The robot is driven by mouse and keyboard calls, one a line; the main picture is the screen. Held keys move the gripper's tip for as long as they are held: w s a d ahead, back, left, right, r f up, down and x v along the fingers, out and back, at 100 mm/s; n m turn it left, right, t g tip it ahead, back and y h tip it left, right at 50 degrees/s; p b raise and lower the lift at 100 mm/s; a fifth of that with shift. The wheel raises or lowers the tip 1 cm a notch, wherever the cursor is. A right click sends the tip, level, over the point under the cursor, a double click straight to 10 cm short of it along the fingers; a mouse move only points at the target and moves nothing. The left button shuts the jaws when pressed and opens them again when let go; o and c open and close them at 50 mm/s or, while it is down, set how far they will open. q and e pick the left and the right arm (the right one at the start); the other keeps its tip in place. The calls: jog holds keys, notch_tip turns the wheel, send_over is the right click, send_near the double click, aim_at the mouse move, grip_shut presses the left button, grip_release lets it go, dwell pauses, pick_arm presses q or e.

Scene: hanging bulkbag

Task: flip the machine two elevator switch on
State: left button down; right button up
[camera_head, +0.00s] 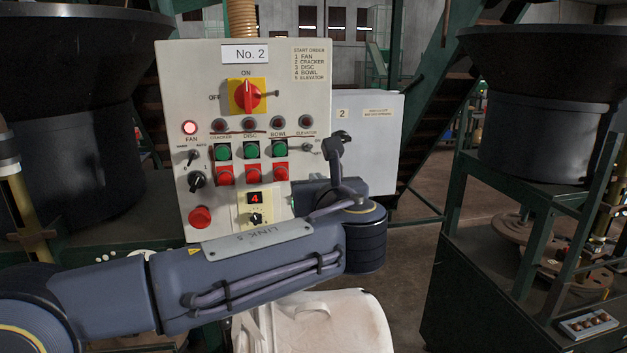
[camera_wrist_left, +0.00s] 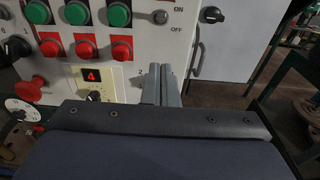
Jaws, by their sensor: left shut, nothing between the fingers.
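The No. 2 control panel (camera_head: 171,110) stands in front of me. Its small silver elevator toggle switch (camera_head: 307,147) sits at the right edge under the elevator lamp, and also shows in the left wrist view (camera_wrist_left: 160,16) beside the ON and OFF labels. I cannot tell which way its lever points. My left gripper (camera_wrist_left: 161,70) is shut and empty, below the toggle and apart from it, near the panel's lower right. In the head view its fingers are hard to make out behind my arm. My right gripper is not in view.
The fan lamp (camera_head: 190,128) is lit; the elevator lamp (camera_head: 306,123) looks dark. Green and red buttons lie left of the toggle. A display (camera_head: 254,197) reads 4. A grey cabinet (camera_head: 375,150) stands right of the panel. A white bag (camera_head: 330,325) is below my arm.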

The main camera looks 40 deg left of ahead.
pick_arm(q)
jog(key=s+d+r, duration=0.3)
jog(key=d+r, duration=0.1)
jog(key=r, duration=0.2)
jog(key=shift+s+d, duration=0.25)
jog(key=shift+s, duration=0.15)
jog(key=s+f+n+g+h, duration=0.2)
jog(key=s+f+n+h, duration=0.15)
jog(key=f, duration=0.45)
jog(key=s+f+n+g+h, duration=0.25)
jog(key=f+n, duration=0.25)
jog(key=f, duration=0.3)
jog(key=s+f+n+g+h, duration=0.1)
jog(key=s+f+n+h, duration=0.25)
jog(key=f, duration=0.55)
jog(key=s+d+f+n+h, duration=0.7)
jog(key=d+f+n, duration=0.2)
jog(key=n, duration=0.7)
jog(key=shift+d, duration=0.55)
